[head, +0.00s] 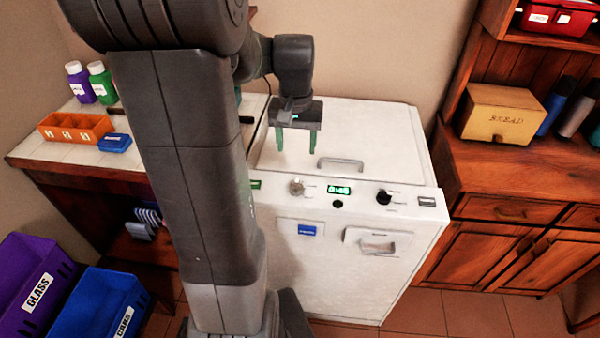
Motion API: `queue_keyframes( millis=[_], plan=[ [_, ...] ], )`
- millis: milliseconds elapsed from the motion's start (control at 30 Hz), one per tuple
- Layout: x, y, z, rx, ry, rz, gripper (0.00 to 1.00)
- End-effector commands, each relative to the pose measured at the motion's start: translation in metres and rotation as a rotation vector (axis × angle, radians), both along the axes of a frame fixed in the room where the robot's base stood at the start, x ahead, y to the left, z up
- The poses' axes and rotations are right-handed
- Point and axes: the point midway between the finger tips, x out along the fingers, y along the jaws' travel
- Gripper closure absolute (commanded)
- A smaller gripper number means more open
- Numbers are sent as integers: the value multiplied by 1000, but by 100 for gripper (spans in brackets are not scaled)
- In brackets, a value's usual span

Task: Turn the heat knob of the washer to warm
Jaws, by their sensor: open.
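The white washer (400,262) stands in the middle, with its control panel along the top front edge. I cannot read the labels, so I cannot tell which knob is for heat or where either points. My gripper (295,150) has green fingers pointing down. It is open and empty above the washer's lid, behind the silver knob and apart from it.
A lid handle (341,163) rises behind the panel. A tiled counter (40,148) with bottles and an orange box (75,128) is at left. A wooden cabinet (490,170) with a bread box (502,114) is at right. Purple and blue bins (95,305) stand on the floor.

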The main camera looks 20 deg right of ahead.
Motion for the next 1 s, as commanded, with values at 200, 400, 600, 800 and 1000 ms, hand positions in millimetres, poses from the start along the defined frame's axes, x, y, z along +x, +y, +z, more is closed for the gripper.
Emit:
queue_keyframes(
  millis=[200,400,600,800,1000],
  plan=[
    [-1,1,-43,4,7,0,44],
    [-1,1,-85,3,5,0,44],
    [-1,0,-113,2,3,0,44],
    [-1,0,-126,1,1,0,44],
    [0,0,-127,0,0,0,44]
  ],
)
